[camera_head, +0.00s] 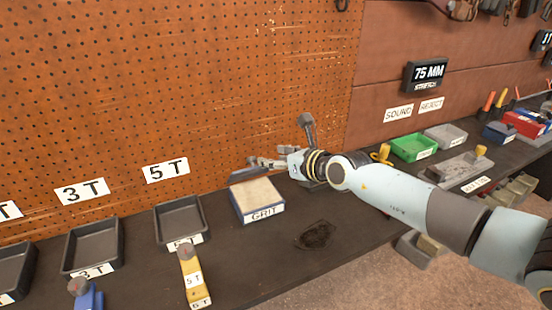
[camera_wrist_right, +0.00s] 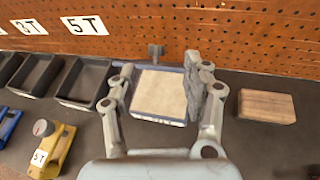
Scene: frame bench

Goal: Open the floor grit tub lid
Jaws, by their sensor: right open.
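The grit tub (camera_head: 262,212) is a low blue box with a white GRIT label, standing on the dark bench near the pegboard. Its top shows a pale, flat surface; it also shows in the right wrist view (camera_wrist_right: 159,95). I cannot tell whether this is the lid or the grit. A grey-blue strip with a dark knob (camera_wrist_right: 155,51) shows at the tub's far edge; how far it is raised is unclear. My right gripper (camera_head: 279,141) is open and empty at the tub, its fingers spread to either side of it in the wrist view (camera_wrist_right: 158,75). My left gripper is out of view.
Black trays (camera_head: 181,219) stand left of the tub, with a yellow 5 T piece (camera_head: 192,278) in front. A wooden block (camera_wrist_right: 266,105) lies right of the tub. A dark patch (camera_head: 315,235) marks the bench. A green tray (camera_head: 412,148) stands farther right.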

